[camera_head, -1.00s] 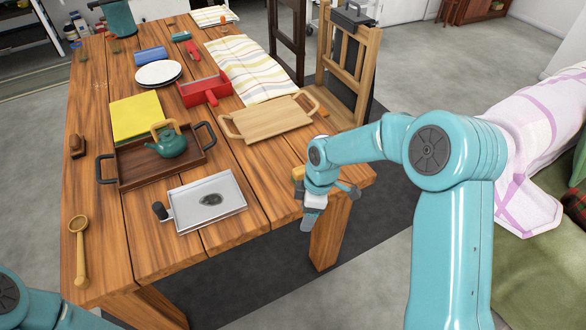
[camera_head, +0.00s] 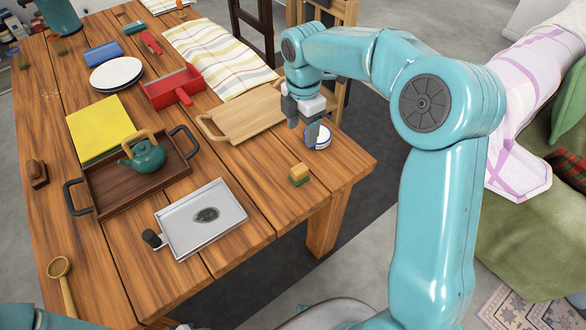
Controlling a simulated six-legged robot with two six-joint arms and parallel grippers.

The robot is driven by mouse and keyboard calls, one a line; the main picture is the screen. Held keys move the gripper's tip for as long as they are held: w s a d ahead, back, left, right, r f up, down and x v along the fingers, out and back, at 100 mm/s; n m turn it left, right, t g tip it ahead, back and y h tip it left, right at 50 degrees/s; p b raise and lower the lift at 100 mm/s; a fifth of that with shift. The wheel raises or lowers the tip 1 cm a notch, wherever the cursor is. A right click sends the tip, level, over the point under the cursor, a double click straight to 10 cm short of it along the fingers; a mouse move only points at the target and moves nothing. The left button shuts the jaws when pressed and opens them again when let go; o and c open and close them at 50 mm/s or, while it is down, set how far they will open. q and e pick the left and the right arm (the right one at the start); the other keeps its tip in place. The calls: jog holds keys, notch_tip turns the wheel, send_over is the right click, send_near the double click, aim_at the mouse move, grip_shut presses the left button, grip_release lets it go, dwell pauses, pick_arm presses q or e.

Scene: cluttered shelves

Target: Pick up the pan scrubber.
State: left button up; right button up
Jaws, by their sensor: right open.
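Which thing is the pan scrubber is not certain. A small yellow block with a dark green underside (camera_head: 299,174), like a sponge scrubber, lies near the table's right front corner. A brown knobbed piece on a dark base (camera_head: 36,173), like a brush, lies at the left edge. My right gripper (camera_head: 303,123) is open, pointing down above the table's right edge, beyond the yellow block and apart from it. A white and blue round thing (camera_head: 318,138) shows just below its fingers, partly hidden. Only a bit of my left arm shows at the bottom left; its gripper is out of view.
A metal tray (camera_head: 238,219), a dark tray (camera_head: 93,201) with a green teapot (camera_head: 147,156), a red dustpan (camera_head: 160,104) and a wooden spoon (camera_head: 59,268) crowd the table. Bare wood surrounds the yellow block.

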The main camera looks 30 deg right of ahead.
send_over(300, 168)
jog(key=f, duration=1)
jog(key=shift+s+d+f+b, duration=0.1)
jog(key=shift+s+f+b, duration=0.1)
jog(key=shift+b, duration=0.15)
jog(key=f, duration=0.5)
jog(key=shift+w+f, duration=0.25)
jog(key=shift+f, duration=0.1)
jog(key=c, duration=1)
